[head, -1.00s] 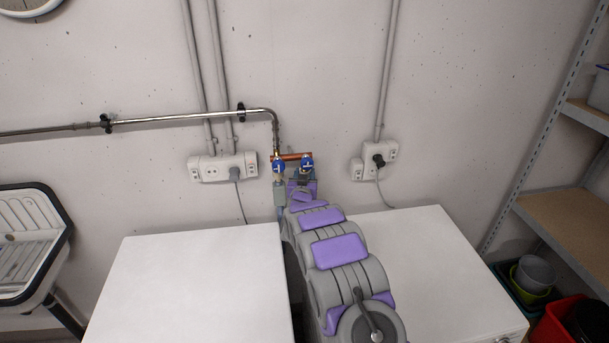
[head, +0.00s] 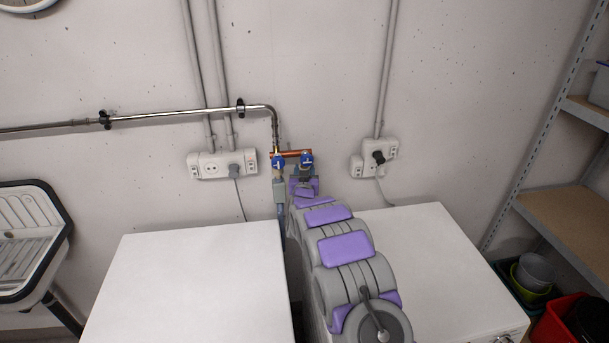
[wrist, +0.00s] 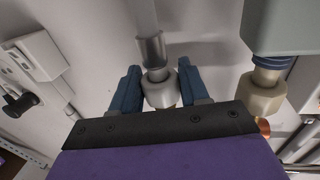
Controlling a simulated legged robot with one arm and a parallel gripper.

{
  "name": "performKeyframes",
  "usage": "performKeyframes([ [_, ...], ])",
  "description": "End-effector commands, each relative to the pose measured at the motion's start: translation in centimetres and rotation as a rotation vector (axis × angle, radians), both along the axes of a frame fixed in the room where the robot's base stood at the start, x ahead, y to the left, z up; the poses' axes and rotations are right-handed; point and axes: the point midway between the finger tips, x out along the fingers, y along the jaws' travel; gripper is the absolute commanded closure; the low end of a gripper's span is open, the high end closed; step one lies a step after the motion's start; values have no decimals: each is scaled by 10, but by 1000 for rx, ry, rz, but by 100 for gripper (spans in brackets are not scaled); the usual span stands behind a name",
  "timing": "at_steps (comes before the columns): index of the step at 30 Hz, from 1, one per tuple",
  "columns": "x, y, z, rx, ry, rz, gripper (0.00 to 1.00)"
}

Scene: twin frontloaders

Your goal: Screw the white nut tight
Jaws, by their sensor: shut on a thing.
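The white nut (wrist: 160,90) shows in the wrist view, at the end of a grey hose (wrist: 150,50). My gripper (wrist: 158,88) has its two blue fingers on either side of the nut and is shut on it. In the head view my gripper (head: 304,187) is just below the right blue-handled valve (head: 307,161), behind the gap between the two white machines. The nut itself cannot be made out there. The contact between fingers and nut is not clear in the wrist view.
A second, beige nut (wrist: 262,92) sits beside my gripper in the wrist view, under a grey box (wrist: 285,25). A left valve (head: 278,163) is close by. White machine tops (head: 190,285) flank my arm. Wall sockets (head: 222,165) are on both sides.

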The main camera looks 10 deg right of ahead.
Motion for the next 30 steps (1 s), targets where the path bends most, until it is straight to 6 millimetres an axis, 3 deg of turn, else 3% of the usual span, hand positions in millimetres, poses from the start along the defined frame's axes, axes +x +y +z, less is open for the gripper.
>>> performKeyframes([
  [30,0,0,10,-4,-10,423,83],
])
